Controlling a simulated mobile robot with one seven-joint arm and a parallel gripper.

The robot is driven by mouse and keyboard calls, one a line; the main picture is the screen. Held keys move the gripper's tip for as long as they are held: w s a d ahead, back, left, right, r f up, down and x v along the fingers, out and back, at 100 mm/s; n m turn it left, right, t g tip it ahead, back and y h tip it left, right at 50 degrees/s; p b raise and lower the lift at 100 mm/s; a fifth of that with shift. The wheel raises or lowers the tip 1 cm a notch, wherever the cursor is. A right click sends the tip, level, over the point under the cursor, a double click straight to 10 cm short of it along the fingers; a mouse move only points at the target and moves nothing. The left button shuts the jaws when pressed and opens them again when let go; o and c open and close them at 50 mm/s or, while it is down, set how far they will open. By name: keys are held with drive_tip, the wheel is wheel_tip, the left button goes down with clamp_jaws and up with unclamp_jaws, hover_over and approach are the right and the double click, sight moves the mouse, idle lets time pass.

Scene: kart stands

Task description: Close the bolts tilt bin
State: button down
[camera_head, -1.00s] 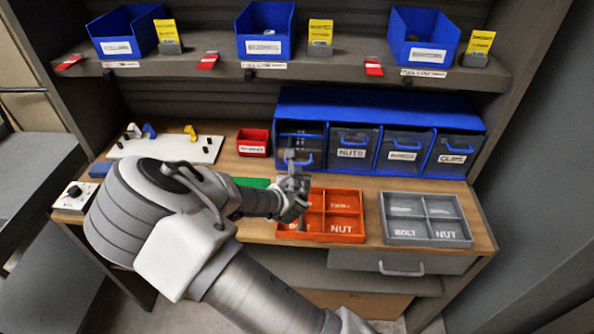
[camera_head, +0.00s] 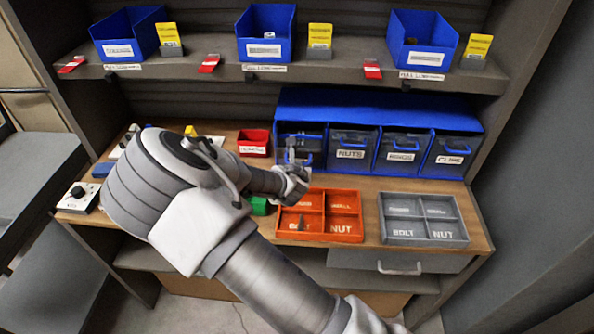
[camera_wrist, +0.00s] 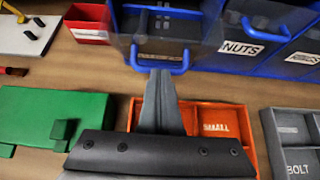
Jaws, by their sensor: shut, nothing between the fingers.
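The bolts tilt bin (camera_head: 314,146) is the leftmost bin of the blue cabinet (camera_head: 375,103). Its dark see-through front leans outward, and its blue handle sits lower than the handles of the other bins. In the wrist view the bin (camera_wrist: 185,28) is at the top, with its blue handle (camera_wrist: 183,62) across its front. My gripper (camera_head: 290,147) is shut and empty in front of this bin. In the wrist view the fingertips (camera_wrist: 160,74) are at the handle's middle; I cannot tell whether they touch it. My gripper hides part of the bin in the head view.
The nuts bin (camera_head: 351,143) and two others to its right look closed. An orange divided tray (camera_head: 345,237) and a grey tray (camera_head: 425,239) lie in front on the worktop. A red bin (camera_head: 253,144) and a green block (camera_head: 259,206) are to the left. A shelf hangs above.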

sight(299, 152)
drive_tip(key=shift+w+d+r, duration=0.1)
drive_tip(key=shift+w+r, duration=0.55)
drive_tip(key=shift+w, duration=0.35)
drive_tip(key=shift+w+r, duration=0.65)
drive_tip(key=shift+w, duration=0.4)
drive_tip(key=shift+w+d+r, duration=0.1)
drive_tip(key=shift+w+r, duration=0.55)
drive_tip(key=shift+w, duration=0.35)
drive_tip(key=shift+a, duration=0.1)
